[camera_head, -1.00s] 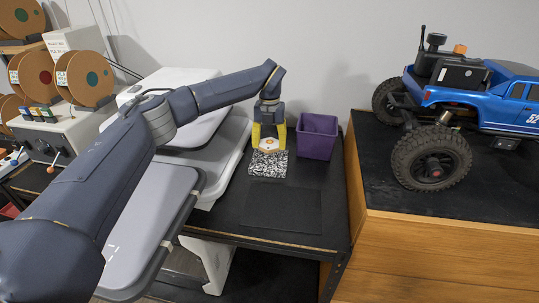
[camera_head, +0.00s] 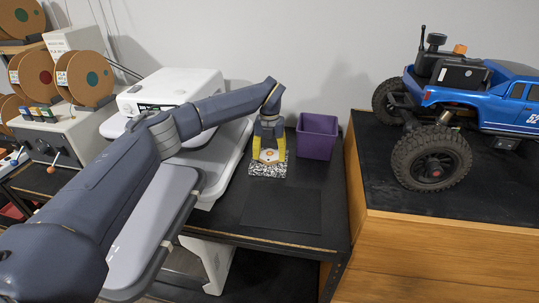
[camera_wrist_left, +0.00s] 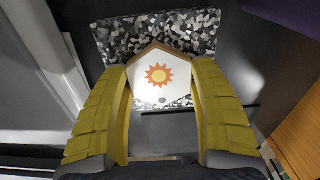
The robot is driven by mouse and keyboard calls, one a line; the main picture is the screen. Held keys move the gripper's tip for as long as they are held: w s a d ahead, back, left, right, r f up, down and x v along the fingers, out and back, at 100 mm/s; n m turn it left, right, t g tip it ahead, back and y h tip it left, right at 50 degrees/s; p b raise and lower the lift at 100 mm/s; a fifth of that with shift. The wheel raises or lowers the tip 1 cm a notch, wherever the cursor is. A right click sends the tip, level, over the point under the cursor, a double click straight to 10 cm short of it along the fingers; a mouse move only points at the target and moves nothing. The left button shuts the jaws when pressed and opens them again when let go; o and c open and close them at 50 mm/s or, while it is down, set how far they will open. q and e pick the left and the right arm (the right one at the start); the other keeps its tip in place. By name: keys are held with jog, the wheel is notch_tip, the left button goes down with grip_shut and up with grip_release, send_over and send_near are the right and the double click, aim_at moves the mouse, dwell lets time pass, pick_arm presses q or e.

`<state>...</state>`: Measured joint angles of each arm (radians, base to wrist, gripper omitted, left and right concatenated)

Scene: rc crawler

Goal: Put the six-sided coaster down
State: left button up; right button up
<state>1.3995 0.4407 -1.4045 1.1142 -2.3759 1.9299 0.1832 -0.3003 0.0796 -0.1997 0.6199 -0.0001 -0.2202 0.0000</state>
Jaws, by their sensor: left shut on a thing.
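The coaster (camera_wrist_left: 159,75) has a white face with an orange sun and a light wooden rim. In the head view the coaster (camera_head: 269,156) is between the yellow fingers of my left gripper (camera_head: 269,159). The left gripper (camera_wrist_left: 160,66) is shut on its two sides in the wrist view. It is over the black-and-white speckled mat (camera_head: 267,171), which also shows behind the coaster in the wrist view (camera_wrist_left: 118,40). I cannot tell whether the coaster touches the mat. My right gripper is not in view.
A purple bin (camera_head: 317,137) stands just right of the gripper. A plain dark mat (camera_head: 282,208) lies in front of the speckled one, with clear space on it. A grey-and-white machine (camera_head: 150,205) is at left. A blue crawler (camera_head: 505,95) stands on the wooden bench at right.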

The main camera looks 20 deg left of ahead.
aim_at(269, 155)
pick_arm(q)
jog(key=o, duration=1.1)
jog(key=shift+f, duration=0.1)
notch_tip(269, 155, up, 12)
jog(key=shift+r, duration=0.15)
